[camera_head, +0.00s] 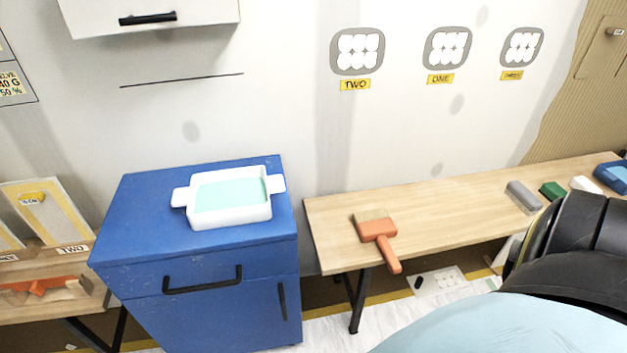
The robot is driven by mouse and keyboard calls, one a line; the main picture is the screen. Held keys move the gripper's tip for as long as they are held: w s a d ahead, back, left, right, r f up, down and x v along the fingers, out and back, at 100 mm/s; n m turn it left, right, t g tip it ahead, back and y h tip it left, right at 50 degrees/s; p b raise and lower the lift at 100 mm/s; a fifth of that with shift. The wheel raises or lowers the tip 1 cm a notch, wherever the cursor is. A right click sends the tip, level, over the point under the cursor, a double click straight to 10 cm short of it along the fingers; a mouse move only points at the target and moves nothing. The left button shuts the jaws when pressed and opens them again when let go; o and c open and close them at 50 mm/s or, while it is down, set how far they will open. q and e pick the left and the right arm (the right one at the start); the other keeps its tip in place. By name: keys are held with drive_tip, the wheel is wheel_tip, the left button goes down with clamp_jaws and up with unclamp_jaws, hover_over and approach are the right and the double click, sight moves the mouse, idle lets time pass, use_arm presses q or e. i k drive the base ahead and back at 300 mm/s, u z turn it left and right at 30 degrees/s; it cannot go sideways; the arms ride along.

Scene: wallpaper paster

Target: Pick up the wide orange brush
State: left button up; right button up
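The wide orange brush (378,232) lies flat near the left end of the wooden table (446,208). Its tan bristles point to the back and its handle reaches out over the table's front edge. Nothing touches the brush from above. Neither of my grippers shows in the head view. A black and light blue part of my own body fills the lower right corner and hides part of the table's front.
A blue cabinet (215,256) with a white tray (233,217) of pale green content stands left of the table. A grey block (522,197) and a green block (552,190) lie at the table's right. The tabletop between brush and blocks is clear.

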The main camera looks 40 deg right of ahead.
sight(376, 225)
drive_tip(key=u, duration=2.25)
drive_tip(key=k, duration=2.7)
drive_tip(key=z, duration=1.45)
